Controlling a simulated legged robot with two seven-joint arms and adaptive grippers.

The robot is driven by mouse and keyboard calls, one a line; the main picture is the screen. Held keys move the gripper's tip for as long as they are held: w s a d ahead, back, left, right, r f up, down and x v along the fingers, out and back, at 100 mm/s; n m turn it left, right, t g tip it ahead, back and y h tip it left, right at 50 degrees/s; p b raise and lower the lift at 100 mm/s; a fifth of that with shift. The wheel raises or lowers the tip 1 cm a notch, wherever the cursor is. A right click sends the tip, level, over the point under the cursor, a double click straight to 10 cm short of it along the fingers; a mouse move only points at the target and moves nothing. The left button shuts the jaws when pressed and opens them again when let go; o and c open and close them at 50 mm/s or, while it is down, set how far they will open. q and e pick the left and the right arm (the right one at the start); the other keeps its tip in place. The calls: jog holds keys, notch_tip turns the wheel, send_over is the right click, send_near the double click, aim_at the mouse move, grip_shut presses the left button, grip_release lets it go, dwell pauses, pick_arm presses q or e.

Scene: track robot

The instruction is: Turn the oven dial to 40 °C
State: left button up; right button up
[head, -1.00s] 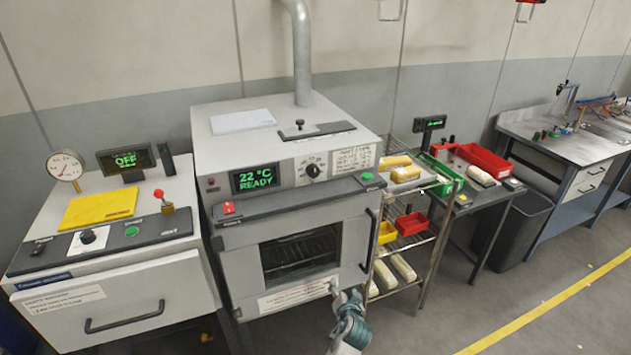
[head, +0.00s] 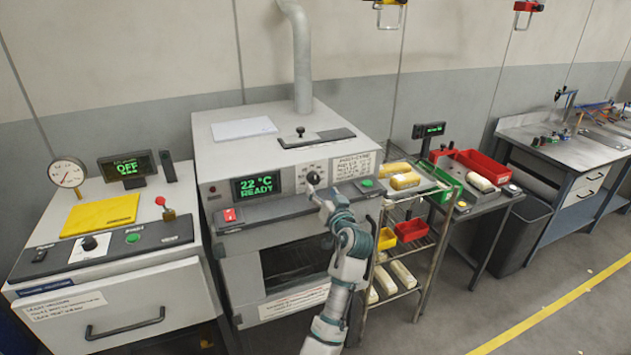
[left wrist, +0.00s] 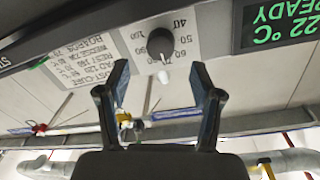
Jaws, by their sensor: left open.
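The oven dial (head: 313,177) is a dark round knob on the oven's front panel, right of the green display (head: 257,186) reading 22 °C READY. My left gripper (head: 326,199) is just below and in front of the dial, partly covering the panel. In the left wrist view, turned upside down, the dial (left wrist: 160,44) sits beyond the open, empty fingers (left wrist: 161,82), roughly centred between them and apart from them. Printed numbers ring the dial, 40 among them. A small white mark shows at its edge; I cannot tell its exact setting. My right gripper is out of view.
A red switch (head: 230,215) and a green button (head: 367,183) sit on the ledge below the panel. A wire rack (head: 407,258) with bins stands close right of the oven. Another unit (head: 120,290) with a gauge stands left.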

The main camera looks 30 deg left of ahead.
aim_at(315, 181)
pick_arm(q)
jog(key=x, duration=0.7)
jog(key=shift+s+f, duration=0.1)
jog(key=c, duration=1.1)
